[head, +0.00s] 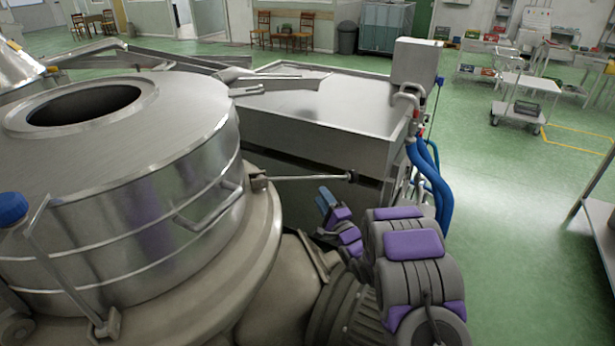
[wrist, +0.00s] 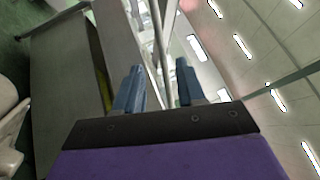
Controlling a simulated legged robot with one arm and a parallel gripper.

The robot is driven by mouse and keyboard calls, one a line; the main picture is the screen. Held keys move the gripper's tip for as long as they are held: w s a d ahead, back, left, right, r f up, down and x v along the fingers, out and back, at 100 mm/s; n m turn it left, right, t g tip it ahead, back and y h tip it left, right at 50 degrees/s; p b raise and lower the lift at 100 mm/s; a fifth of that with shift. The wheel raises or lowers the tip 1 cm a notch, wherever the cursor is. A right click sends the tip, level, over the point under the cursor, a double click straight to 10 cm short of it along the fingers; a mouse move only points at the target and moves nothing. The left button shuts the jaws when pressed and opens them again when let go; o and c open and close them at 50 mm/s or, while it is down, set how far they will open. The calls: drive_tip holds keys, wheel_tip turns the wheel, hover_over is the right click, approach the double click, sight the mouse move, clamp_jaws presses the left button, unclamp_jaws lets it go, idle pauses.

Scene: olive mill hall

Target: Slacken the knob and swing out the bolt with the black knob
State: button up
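The bolt with the black knob is a thin metal rod (head: 305,178) hinged at a bracket on the side of the round steel vessel (head: 150,170). It sticks out to the right, roughly level, away from the vessel wall. Its small dark knob (head: 352,176) is at the outer end. My gripper (head: 328,198) is just below the rod, near the knob end, with blue fingertips pointing up. In the wrist view my gripper (wrist: 158,86) has its two fingers apart. Thin pale rods show in the gap; I cannot tell whether one is the bolt or how far off they are.
Another bolt with a blue knob (head: 13,208) stands at the vessel's left. A steel trough (head: 320,105) is close behind the bolt. Blue hoses (head: 430,180) hang at its right corner. Green floor (head: 500,200) is clear to the right, before a trolley (head: 525,113).

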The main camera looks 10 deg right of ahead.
sight(307, 178)
drive_tip(key=b+x, duration=0.1)
drive_tip(key=x, duration=1)
drive_tip(key=shift+w+b, duration=0.2)
drive_tip(key=shift+b, duration=0.2)
drive_tip(key=shift+c, duration=0.4)
clamp_jaws()
